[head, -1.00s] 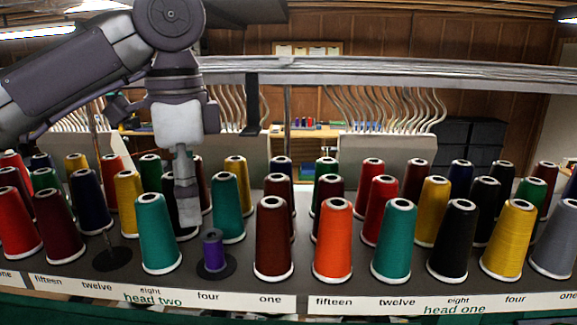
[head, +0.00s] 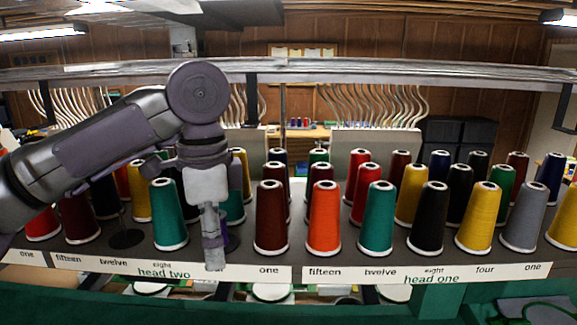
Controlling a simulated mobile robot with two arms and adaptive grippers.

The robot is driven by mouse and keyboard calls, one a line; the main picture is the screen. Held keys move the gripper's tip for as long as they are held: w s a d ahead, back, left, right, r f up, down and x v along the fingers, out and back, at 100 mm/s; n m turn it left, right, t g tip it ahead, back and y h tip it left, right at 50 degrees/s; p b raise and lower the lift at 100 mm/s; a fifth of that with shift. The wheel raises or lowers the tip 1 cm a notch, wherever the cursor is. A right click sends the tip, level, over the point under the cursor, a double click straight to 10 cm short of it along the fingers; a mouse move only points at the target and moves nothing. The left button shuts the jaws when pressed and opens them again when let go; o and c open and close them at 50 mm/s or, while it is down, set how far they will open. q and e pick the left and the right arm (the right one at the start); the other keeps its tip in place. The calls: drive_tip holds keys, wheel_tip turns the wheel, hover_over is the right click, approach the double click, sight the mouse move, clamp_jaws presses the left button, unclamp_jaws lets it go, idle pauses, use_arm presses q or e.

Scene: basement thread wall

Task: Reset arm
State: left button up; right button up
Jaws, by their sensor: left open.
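My left gripper (head: 213,255) comes in from the left in the head view and points down at the front of the thread rack. Its fingers overlap each other from this side. It is open, and no thing shows held in it. It hangs in front of a small purple spool (head: 223,236), which it mostly hides; whether they touch I cannot tell. A teal cone (head: 168,215) stands just left of the gripper. Another teal cone (head: 236,207) is partly hidden behind it. My right gripper is not in view.
The rack (head: 340,243) holds several rows of thread cones, among them a maroon cone (head: 271,218) right of the gripper. An empty dark peg base (head: 125,240) is at left. A metal rail (head: 350,75) crosses above. The label strip (head: 420,274) marks the front edge.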

use_arm(q)
drive_tip(key=s+d+f+n+t+h, duration=0.1)
drive_tip(key=s+d+f+h, duration=0.15)
drive_tip(key=f, duration=0.65)
drive_tip(key=s+d+f+h, duration=0.15)
drive_tip(key=d+f, duration=0.25)
drive_tip(key=f, duration=0.6)
drive_tip(key=s+d+f+n+t+h, duration=0.1)
drive_tip(key=s+d+f+h, duration=0.15)
drive_tip(key=f, duration=0.65)
drive_tip(key=s+a+f+n+t+y, duration=0.1)
drive_tip(key=s+a+f+n+y, duration=0.3)
drive_tip(key=s+a+f, duration=0.5)
drive_tip(key=s+a+f+n+y, duration=0.2)
drive_tip(key=s+a+f+n, duration=0.4)
drive_tip(key=a, duration=0.4)
wheel_tip(320, 180, down, 30)
drive_tip(key=s+b, duration=0.1)
drive_tip(key=b, duration=0.7)
drive_tip(key=s+a+f+g+b, duration=0.1)
drive_tip(key=s+f+b, duration=0.2)
drive_tip(key=s+f, duration=0.5)
drive_tip(key=s+a+f+g+b, duration=0.1)
drive_tip(key=s+f+b, duration=0.2)
drive_tip(key=s+f, duration=0.6)
wheel_tip(320, 180, down, 8)
drive_tip(key=shift+s+a+f, duration=0.15)
drive_tip(key=shift+s+a, duration=0.15)
drive_tip(key=shift+a, duration=0.05)
drive_tip(key=shift+y, duration=0.25)
